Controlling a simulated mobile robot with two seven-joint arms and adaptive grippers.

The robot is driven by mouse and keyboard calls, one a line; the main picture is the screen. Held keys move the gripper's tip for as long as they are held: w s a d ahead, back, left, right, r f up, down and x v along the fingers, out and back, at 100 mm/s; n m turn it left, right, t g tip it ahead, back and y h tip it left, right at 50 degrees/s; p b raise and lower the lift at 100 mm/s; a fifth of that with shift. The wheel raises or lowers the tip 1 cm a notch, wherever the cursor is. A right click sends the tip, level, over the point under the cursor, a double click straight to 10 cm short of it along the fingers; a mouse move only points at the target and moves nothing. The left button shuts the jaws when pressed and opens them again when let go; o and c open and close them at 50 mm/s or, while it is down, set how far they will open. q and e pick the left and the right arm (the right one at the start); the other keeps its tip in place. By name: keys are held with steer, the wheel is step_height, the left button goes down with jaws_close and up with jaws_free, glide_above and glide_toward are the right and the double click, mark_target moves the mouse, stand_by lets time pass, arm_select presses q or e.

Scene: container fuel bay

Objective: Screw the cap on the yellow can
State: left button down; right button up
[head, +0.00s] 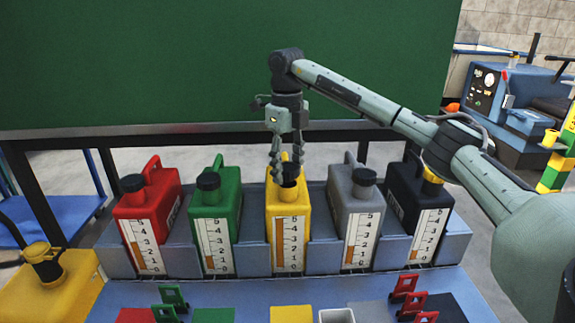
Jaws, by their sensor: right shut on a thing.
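The yellow can (290,205) stands upright in the middle of the row in the blue-grey rack. A gauge strip numbered 0 to 5 is on its front. A dark cap (290,173) is at the top of its neck, between the fingertips of my right gripper (284,174). The right gripper points down from above and is shut on the cap. The fingers partly hide the cap and neck, so I cannot tell how far the cap is seated. My left gripper is not in view.
Red (147,212), green (215,198), grey (355,205) and black (420,205) cans stand close beside it in the rack (255,262). Coloured blocks and small red and green pieces lie in front. A yellow container (60,295) is at lower left. A green board (200,70) rises behind.

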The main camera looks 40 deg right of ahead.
steer(key=shift+f, duration=1)
stand_by(0.7)
steer(key=shift+r+m, duration=0.1)
steer(key=shift+m, duration=0.3)
steer(key=m, duration=2.9)
steer(key=shift+f, duration=0.2)
